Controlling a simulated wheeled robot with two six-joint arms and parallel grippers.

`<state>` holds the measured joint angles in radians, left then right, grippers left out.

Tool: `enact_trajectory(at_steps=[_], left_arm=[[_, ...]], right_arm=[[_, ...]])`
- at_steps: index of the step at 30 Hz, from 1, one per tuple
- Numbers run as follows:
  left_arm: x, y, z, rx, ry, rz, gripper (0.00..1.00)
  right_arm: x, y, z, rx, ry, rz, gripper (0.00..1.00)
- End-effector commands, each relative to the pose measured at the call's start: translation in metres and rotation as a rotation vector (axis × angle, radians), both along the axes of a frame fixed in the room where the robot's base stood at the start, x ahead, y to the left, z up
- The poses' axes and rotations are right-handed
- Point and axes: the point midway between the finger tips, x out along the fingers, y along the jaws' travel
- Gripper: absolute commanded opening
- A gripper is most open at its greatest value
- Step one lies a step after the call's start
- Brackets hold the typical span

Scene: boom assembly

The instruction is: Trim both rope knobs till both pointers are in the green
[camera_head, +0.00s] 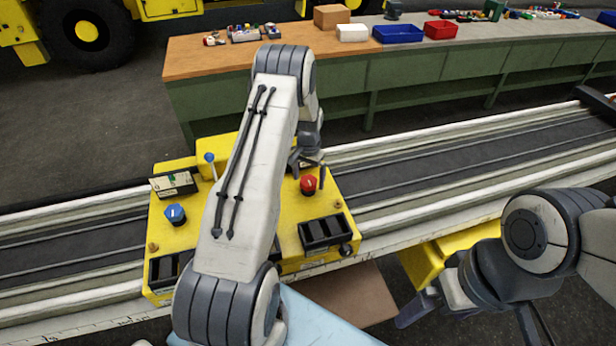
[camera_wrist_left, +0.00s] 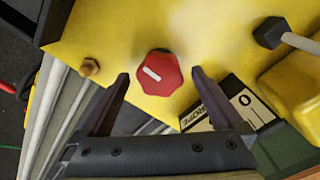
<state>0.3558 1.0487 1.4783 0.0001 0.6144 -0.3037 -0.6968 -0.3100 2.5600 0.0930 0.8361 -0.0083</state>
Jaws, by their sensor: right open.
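A yellow control box (camera_head: 285,267) carries a blue knob (camera_head: 176,214) on its left and a red knob (camera_head: 308,184) on its right. My left gripper (camera_head: 306,166) is open above the red knob. In the left wrist view the red knob (camera_wrist_left: 158,74), with a white line, lies between the spread fingers (camera_wrist_left: 161,80), with gaps on both sides. A gauge (camera_head: 174,184) with a green mark stands behind the blue knob; its pointer is too small to read. Another rope gauge (camera_wrist_left: 228,105) is partly hidden by a finger. My right gripper (camera_head: 470,318) is open, away from the box.
A blue-tipped lever (camera_head: 210,160) stands up near the box's back. Dark slotted panels (camera_head: 325,232) lie along its front. The box sits across a long rail track (camera_head: 430,165). A workbench (camera_head: 360,45) with bins is behind. My left arm hides the box's middle.

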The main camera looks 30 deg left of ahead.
Motion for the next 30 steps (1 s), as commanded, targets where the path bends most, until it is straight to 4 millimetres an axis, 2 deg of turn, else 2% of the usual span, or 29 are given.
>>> enact_trajectory(at_steps=[1, 5, 6, 7, 11, 18, 23, 30], left_arm=[[0.0, 0.0, 0.0, 0.0, 0.0, 0.0, 0.85], [0.0, 0.0, 0.0, 0.0, 0.0, 0.0, 0.35], [0.0, 0.0, 0.0, 0.0, 0.0, 0.0, 0.2], [0.0, 0.0, 0.0, 0.0, 0.0, 0.0, 0.17], [0.0, 0.0, -0.002, 0.0, -0.001, 0.034, 0.17], [0.0, 0.0, -0.003, 0.0, -0.002, 0.262, 0.17], [0.0, 0.0, -0.001, 0.0, 0.0, 0.345, 0.17], [0.0, 0.0, 0.001, 0.0, 0.001, 0.352, 0.17]], right_arm=[[0.0, 0.0, 0.0, 0.0, 0.0, 0.0, 1.0], [0.0, 0.0, 0.0, 0.0, 0.0, 0.0, 1.0], [0.0, 0.0, 0.0, 0.0, 0.0, 0.0, 1.0], [0.0, 0.0, 0.0, 0.0, 0.0, 0.0, 1.0], [0.0, 0.0, -0.007, 0.0, 0.0, 0.0, 1.0], [0.0, 0.0, -0.032, 0.0, 0.0, -0.003, 1.0], [0.0, 0.0, -0.035, 0.0, 0.0, -0.004, 1.0], [0.0, 0.0, -0.034, 0.0, 0.0, -0.004, 1.0]])
